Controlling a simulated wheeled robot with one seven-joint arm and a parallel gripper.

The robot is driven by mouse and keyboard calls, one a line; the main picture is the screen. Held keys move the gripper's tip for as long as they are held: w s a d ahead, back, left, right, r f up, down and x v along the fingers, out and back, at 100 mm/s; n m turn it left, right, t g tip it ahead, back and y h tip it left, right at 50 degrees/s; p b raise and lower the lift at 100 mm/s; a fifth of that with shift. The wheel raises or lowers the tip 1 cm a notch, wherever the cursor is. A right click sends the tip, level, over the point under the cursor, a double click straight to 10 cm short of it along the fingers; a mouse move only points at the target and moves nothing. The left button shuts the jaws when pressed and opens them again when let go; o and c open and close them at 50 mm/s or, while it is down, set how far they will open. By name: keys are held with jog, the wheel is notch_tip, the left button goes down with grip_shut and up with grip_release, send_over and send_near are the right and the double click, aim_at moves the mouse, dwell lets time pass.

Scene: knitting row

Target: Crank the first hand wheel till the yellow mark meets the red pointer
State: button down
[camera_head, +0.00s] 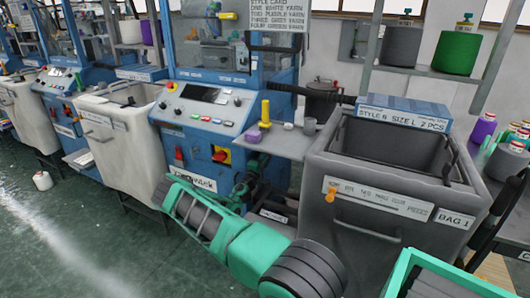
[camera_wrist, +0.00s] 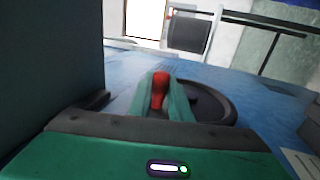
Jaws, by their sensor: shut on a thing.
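In the wrist view, my gripper (camera_wrist: 160,98) is shut on a red knob (camera_wrist: 159,86), with a green finger on each side of it. A black round hand wheel (camera_wrist: 222,98) shows just right of the fingers, close to the blue machine face (camera_wrist: 125,82); most of it is hidden behind the gripper. In the head view, my green arm reaches up to the front of the blue knitting machine (camera_head: 208,138). The wheel cannot be made out there. I cannot make out the yellow mark or the red pointer in either view.
A grey bin marked BAG 1 (camera_head: 365,205) stands right of my arm. A small shelf (camera_head: 285,143) with a yellow-handled tool (camera_head: 265,112) juts out above the arm. A pale bin (camera_head: 115,135) stands at left.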

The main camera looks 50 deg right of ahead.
jog(key=shift+s+a+f, duration=0.1)
jog(key=shift+a+f, duration=0.15)
jog(key=shift+f, duration=0.95)
jog(key=shift+a+f, duration=0.25)
jog(key=shift+f, duration=1)
jog(key=c, duration=1.6)
grip_release()
jog(key=shift+c, duration=0.2)
jog(key=v, duration=1.1)
